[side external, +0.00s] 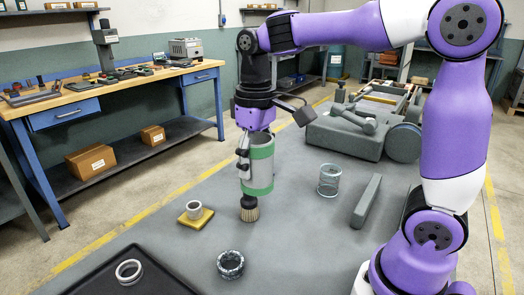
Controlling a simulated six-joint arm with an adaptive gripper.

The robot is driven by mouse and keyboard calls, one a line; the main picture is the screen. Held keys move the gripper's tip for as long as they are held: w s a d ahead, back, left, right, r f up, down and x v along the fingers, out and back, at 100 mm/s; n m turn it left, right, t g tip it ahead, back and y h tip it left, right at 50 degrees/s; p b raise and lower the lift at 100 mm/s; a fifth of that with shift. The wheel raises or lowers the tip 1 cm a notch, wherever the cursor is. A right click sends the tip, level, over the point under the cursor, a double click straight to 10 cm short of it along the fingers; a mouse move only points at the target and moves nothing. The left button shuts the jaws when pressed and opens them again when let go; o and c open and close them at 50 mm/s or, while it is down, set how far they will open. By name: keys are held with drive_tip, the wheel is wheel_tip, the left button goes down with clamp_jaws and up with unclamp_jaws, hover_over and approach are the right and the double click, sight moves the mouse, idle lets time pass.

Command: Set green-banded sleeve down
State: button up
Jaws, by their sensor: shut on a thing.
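Part of the sleeve's left side is hidden by the gripper. A brush (250,213) with a dark handle and pale bristles shows just below the sleeve; I cannot tell whether they touch.
A pale ring (194,210) sits on a yellow block to the left. A dark speckled ring (231,264) lies in front. A black tray (95,275) holds a light ring (129,271). A clear cylinder (330,180) and grey bar (367,202) stand right. A grey machine (345,135) is behind.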

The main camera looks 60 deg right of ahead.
drive_tip(key=s+a+f+m, duration=0.2)
drive_tip(key=s+a+m, duration=0.1)
drive_tip(key=s+a, duration=0.3)
drive_tip(key=m, duration=0.2)
hover_over(264, 252)
wheel_tip(264, 252, down, 8)
drive_tip(key=shift+f, duration=2.15)
drive_tip(key=shift+f, duration=0.1)
drive_tip(key=o, duration=1.4)
